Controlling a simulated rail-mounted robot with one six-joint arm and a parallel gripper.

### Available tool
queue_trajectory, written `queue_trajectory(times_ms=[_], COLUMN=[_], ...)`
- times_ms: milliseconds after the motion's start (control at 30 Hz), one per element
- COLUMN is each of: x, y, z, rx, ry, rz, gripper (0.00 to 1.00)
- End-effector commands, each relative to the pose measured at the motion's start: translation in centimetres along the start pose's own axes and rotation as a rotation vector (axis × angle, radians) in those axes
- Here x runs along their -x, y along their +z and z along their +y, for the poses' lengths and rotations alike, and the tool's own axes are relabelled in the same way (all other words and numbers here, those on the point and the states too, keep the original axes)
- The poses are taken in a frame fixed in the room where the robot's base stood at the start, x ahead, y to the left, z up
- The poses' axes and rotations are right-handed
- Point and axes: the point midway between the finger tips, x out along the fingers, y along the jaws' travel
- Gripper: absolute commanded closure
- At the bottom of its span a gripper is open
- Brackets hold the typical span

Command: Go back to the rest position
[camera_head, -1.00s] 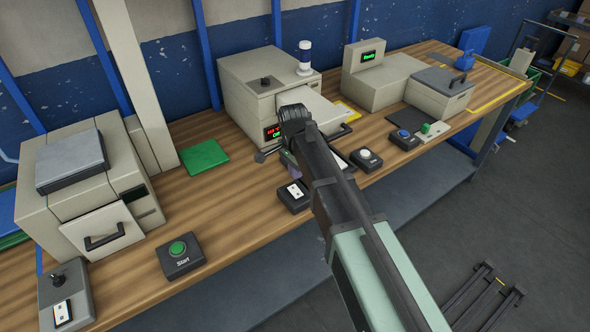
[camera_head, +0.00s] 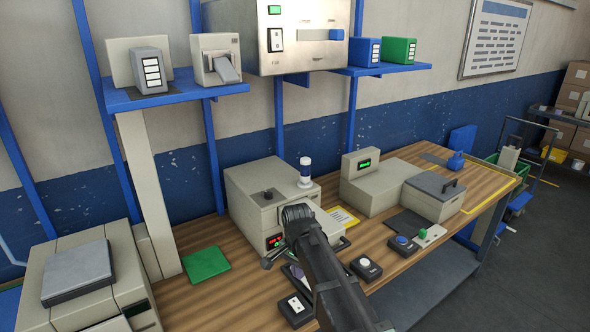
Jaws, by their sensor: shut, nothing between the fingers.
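My arm reaches up from the bottom of the view over the workbench (camera_head: 228,290), its dark wrist end in front of the beige machine with the white and blue lamp (camera_head: 262,190). My gripper (camera_head: 268,262) is mostly hidden behind the wrist; only a small grey part seems to show at its left, low by the machine's front. I see nothing held. The gap, if any, between the gripper and the machine front or bench cannot be told.
A black switch box (camera_head: 296,309) and a button box (camera_head: 366,268) lie close to the arm. A green pad (camera_head: 206,264) lies left. A beige machine with a green display (camera_head: 380,187) stands right. A blue shelf (camera_head: 175,92) hangs above the bench. Open floor lies at right.

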Motion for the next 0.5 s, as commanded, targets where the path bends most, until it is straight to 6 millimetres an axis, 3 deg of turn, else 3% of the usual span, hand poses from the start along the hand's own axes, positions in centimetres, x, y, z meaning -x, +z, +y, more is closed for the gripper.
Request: queue_trajectory(times_ms=[67, 167, 200, 300, 400, 500], x=[-0.4, -1.3, -1.8, -2.6, -3.1, -3.1], y=[1.5, 2.5, 2.8, 3.1, 2.8, 1.8], z=[3.0, 9.6, 12.6, 18.2, 21.4, 22.0], rx=[0.254, 0.586, 0.691, 0.801, 0.751, 0.720], ry=[-0.016, -0.038, -0.047, -0.058, -0.062, -0.062], rz=[0.006, 0.023, 0.032, 0.046, 0.046, 0.044], gripper=[1.00, 1.00, 1.00, 1.00, 1.00, 1.00])
